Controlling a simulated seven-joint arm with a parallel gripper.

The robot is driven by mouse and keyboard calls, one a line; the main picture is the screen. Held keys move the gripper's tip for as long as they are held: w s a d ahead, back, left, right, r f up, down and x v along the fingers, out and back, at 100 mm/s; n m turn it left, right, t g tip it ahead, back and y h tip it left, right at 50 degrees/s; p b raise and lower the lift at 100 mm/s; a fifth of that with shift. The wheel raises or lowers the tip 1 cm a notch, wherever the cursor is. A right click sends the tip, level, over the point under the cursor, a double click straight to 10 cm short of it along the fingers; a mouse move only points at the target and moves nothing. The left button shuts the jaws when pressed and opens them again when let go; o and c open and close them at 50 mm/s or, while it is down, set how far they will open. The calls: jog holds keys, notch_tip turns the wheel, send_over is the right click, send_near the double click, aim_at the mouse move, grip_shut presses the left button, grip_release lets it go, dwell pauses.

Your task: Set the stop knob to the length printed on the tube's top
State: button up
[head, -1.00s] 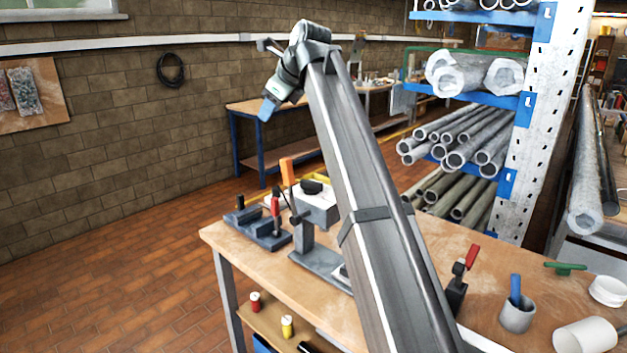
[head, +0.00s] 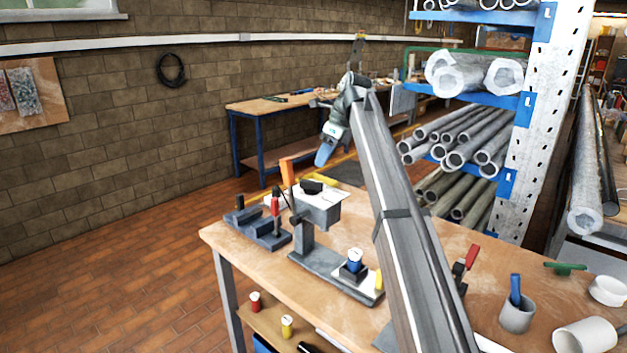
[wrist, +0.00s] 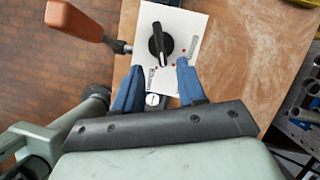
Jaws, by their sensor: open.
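The black stop knob (head: 312,187) sits on a white plate (head: 334,196) on top of a grey box on the bench. In the wrist view the knob (wrist: 160,43) carries a pale pointer line, and the plate around it has small red marks and print too small to read. My gripper (head: 325,153) is open and empty, above the box; in the wrist view its blue fingers (wrist: 158,88) stand apart, just below the knob in the picture and not around it. A small white-topped blue cylinder (head: 355,258), possibly the tube, stands in a dark block; no print is readable on it.
An orange handle (wrist: 75,20) juts beside the plate in the wrist view. A red-handled clamp (head: 275,205) stands left of the box. A yellow piece (head: 379,280), a grey cup (head: 516,316) and another red-handled clamp (head: 470,258) are on the bench (head: 262,290).

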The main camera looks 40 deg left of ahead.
aim_at(313, 181)
jog(key=x, duration=0.9)
jog(key=shift+r, duration=0.1)
grip_shut()
